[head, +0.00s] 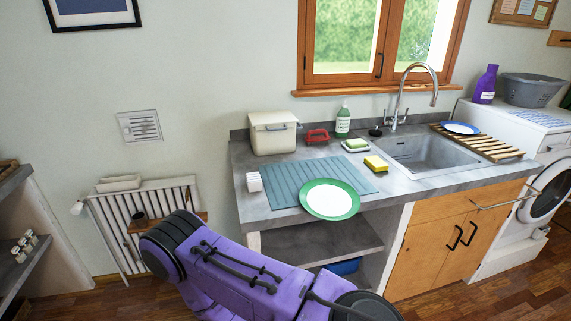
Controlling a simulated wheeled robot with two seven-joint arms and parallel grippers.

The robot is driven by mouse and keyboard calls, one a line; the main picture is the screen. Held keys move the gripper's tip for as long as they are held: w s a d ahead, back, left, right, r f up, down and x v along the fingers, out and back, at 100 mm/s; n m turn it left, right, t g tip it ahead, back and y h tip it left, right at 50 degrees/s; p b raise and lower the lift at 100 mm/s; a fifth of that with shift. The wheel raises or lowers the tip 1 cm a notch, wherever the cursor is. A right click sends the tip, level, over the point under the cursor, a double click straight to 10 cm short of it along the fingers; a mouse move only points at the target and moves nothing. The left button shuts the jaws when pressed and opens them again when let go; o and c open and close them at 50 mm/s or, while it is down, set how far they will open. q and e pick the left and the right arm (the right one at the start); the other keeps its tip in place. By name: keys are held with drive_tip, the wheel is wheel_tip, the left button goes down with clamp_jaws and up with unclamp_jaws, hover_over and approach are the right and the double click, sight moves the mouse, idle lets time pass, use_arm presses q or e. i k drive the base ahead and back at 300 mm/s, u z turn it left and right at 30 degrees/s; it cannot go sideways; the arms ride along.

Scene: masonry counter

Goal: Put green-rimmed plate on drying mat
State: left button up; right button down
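The green-rimmed plate (330,199) has a white middle and shows at the front edge of the counter. It covers the front right part of the blue-grey ribbed drying mat (290,182), and its near rim reaches past the counter's front edge. I cannot tell whether it rests on the mat or is slightly above it. A purple arm of mine crosses the bottom of the head view, below the counter. Neither of my grippers shows, and no gripper is visible at the plate.
Around the mat stand a cream bin (273,134), a red-handled item (317,136), a green bottle (343,122), sponges (376,163) and a small white item (254,182). The sink (428,153) is right, with a blue-rimmed plate (460,128) on a wooden rack (490,147).

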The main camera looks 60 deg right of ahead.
sight(314, 177)
drive_tip(key=u, duration=1)
drive_tip(key=k, duration=1.7)
drive_tip(key=z, duration=1.85)
